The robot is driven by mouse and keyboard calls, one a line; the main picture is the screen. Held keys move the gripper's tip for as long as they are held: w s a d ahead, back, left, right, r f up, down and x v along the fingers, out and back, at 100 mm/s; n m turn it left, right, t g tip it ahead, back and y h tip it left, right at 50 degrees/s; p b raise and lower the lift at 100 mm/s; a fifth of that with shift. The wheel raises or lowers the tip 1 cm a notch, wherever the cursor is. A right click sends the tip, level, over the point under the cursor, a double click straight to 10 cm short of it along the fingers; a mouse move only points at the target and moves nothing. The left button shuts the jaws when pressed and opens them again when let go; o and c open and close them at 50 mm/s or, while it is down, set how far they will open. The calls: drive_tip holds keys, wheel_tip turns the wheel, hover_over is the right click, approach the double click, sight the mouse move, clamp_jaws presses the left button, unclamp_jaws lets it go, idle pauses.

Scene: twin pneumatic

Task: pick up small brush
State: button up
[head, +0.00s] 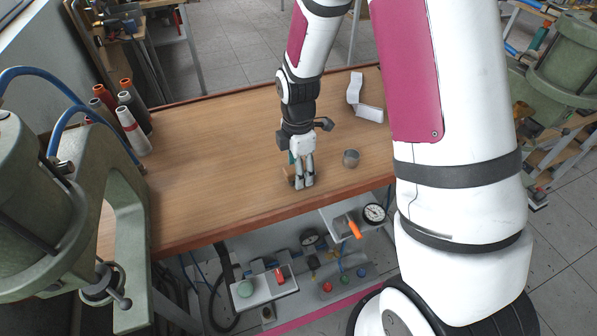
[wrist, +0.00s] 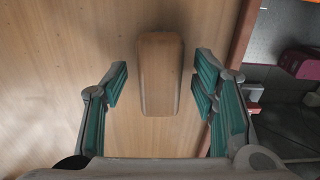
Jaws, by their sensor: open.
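The small brush (wrist: 160,75) lies on the wooden table, and its plain wooden back fills the middle of the wrist view. My gripper (wrist: 161,88) is open, with one finger on each side of the brush. There is a gap on both sides, and the gap on the left looks a little wider. In the head view my gripper (head: 304,181) points down at the table near its front edge. There only a sliver of the brush (head: 288,175) shows at the left of the fingers; the rest is hidden behind them. Its bristles are not visible.
A white bent bracket (head: 364,100) lies farther back. Several thread cones (head: 133,130) stand at the left, beside a green press (head: 45,200). The wooden table (head: 200,150) is clear between the cones and my gripper.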

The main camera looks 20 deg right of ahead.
drive_tip(key=shift+c, duration=0.3)
clamp_jaws()
drive_tip(key=shift+r, duration=0.85)
drive_tip(key=shift+s+d+r+b, duration=0.1)
drive_tip(key=shift+s+r+b, duration=0.05)
drive_tip(key=shift+r, duration=0.35)
drive_tip(key=shift+s+d+r+b, duration=0.1)
drive_tip(key=shift+s+r+b, duration=0.05)
drive_tip(key=shift+r, duration=0.3)
drive_tip(key=s+d, duration=0.3)
drive_tip(key=s, duration=0.4)
drive_tip(key=s+d+r, duration=0.1)
drive_tip(key=s+d, duration=0.2)
drive_tip(key=s, duration=0.4)
drive_tip(key=shift+r+p, duration=0.15)
drive_tip(key=shift+p, duration=0.25)
drive_tip(key=shift+s, duration=0.1)
